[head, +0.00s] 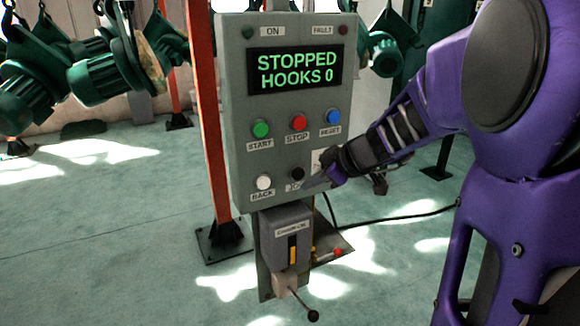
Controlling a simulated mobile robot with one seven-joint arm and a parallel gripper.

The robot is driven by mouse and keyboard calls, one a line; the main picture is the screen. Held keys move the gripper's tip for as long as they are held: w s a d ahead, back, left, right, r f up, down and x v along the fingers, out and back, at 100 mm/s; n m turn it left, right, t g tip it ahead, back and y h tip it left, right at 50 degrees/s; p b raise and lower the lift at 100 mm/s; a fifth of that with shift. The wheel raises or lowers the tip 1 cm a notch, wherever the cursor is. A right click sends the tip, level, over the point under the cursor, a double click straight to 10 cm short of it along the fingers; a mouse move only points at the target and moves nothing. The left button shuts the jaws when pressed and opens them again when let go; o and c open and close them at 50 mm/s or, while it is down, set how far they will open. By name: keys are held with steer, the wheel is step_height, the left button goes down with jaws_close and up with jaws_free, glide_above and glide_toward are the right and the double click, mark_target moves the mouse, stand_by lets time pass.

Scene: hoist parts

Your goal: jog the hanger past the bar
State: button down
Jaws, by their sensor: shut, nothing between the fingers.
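The grey control box (237,120) stands in the middle of the view. Its display (295,70) reads "STOPPED HOOKS 0" in green. A black button (297,173) sits low on the panel above a partly covered label starting "JO". My gripper (308,184) is shut and empty, its tips just right of and slightly below the black button; I cannot tell if they touch the panel. Green motor-like parts (98,78) hang at the upper left, behind an orange-red upright post (205,110). I cannot tell which part is the hanger or the bar.
The panel also has green START (261,128), red STOP (298,122), blue RESET (333,117) and white BACK (263,182) buttons. Below is a grey lever box (270,235) with a black-knobbed lever (311,313). A black cable (400,217) crosses the floor.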

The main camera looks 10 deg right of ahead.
mark_target(298, 174)
steer(key=shift+w+a+f, duration=0.1)
steer(key=shift+w+a, duration=0.05)
steer(key=shift+w, duration=0.6)
stand_by(1.3)
steer(key=shift+w+a+b, duration=0.1)
steer(key=shift+w+b, duration=0.05)
steer(key=shift+b, duration=0.35)
steer(key=shift+w, duration=0.25)
